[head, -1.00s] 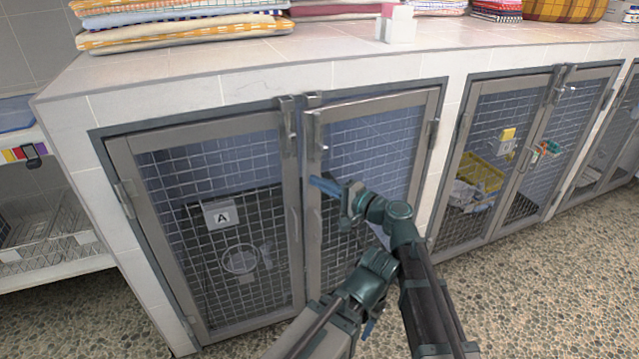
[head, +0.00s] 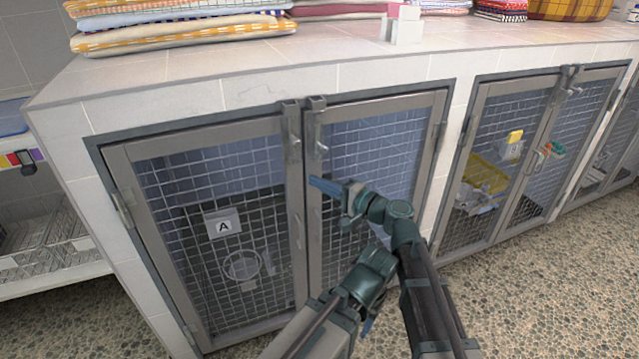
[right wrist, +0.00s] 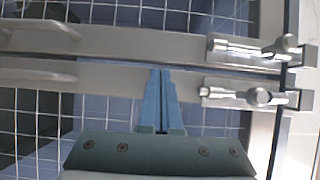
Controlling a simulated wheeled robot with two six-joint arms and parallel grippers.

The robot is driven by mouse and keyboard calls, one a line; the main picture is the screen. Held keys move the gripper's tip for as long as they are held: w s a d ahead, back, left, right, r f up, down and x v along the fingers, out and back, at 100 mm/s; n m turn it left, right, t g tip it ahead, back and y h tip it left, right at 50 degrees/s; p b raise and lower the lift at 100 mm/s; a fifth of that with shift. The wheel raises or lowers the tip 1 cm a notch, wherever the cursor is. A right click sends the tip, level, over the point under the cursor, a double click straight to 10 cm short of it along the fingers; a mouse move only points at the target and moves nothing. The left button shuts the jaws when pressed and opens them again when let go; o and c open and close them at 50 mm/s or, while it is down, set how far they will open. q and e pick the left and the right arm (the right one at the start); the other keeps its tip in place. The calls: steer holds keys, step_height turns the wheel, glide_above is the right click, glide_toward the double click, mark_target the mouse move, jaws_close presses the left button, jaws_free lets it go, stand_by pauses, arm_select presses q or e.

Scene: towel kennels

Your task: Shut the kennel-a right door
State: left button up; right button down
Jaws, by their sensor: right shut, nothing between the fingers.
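Kennel A has two grey-framed mesh doors under the tiled counter. The left door (head: 294,215) carries the A label (head: 223,223). The right door (head: 385,103) stands beside it, its free edge about level with the left door's, with only a narrow gap between them. My right gripper (head: 318,185) is shut and empty, its blue fingertips at the right door's free-edge upright. In the right wrist view the shut fingers (right wrist: 161,100) lie over that upright (right wrist: 110,82). My left gripper (head: 368,327) shows only as a bit of blue low down, mostly hidden by my arms.
Latch fittings (head: 318,145) sit at the top of the door edges. A second kennel (head: 462,170) with a yellow basket stands to the right. Folded towels (head: 180,30) and a small white block (head: 403,30) lie on the counter. The speckled floor (head: 540,290) in front is clear.

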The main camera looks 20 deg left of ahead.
steer(key=v, duration=1.3)
steer(key=shift+d, duration=0.35)
steer(key=shift+s, duration=0.1)
steer(key=s+d+f+n+g+h, duration=0.2)
steer(key=s+d+f+h, duration=0.15)
steer(key=f, duration=0.35)
steer(key=s+d+f+n+g+h, duration=0.1)
steer(key=s+d+f+h, duration=0.1)
steer(key=d+f+h, duration=0.35)
steer(key=s+d+f+g+h, duration=0.1)
steer(key=s+d+f+h, duration=0.3)
steer(key=d, duration=0.5)
steer(key=s+d+f+g+h, duration=0.1)
steer(key=s+d+f+h, duration=0.1)
steer(key=d+f+h, duration=0.45)
steer(key=s+a+r+n+g+y+p, duration=0.1)
steer(key=s+a+r+n, duration=0.1)
steer(key=s+a+n, duration=0.6)
step_height(320, 180, up, 38)
steer(key=w+a+m+p, duration=0.1)
steer(key=w+m+p, duration=0.1)
steer(key=p, duration=3.6)
steer(key=shift+a+r+m, duration=0.15)
steer(key=shift+a+m, duration=0.2)
steer(key=shift+m, duration=0.35)
